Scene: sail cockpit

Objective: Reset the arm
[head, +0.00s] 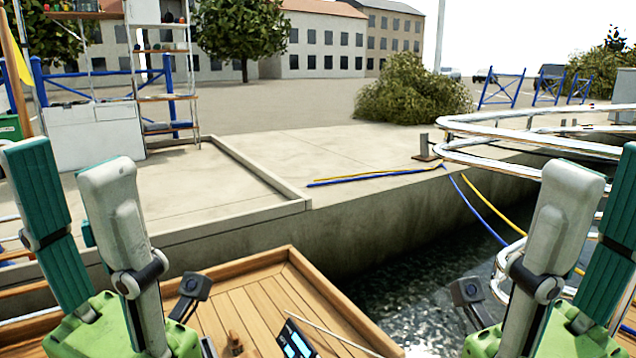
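My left gripper (69,158) stands at the lower left of the head view, its fingers pointing up. One finger shows its teal pad and the other its white back. The fingers are well apart, with nothing between them. My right gripper (602,162) stands at the lower right in much the same pose, partly cut off by the picture's right edge. Its white and teal fingers are also apart, and I see no object held between them. Neither gripper is seen touching anything. Most of both arms lies out of view.
A wooden cockpit table or deck (250,305) with a dark screen (297,340) lies low between the grippers. Metal railing (500,140) runs close by the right gripper. Beyond are water (420,290), a concrete quay (350,160) with ropes, and shelves (165,75). Space between the grippers is open.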

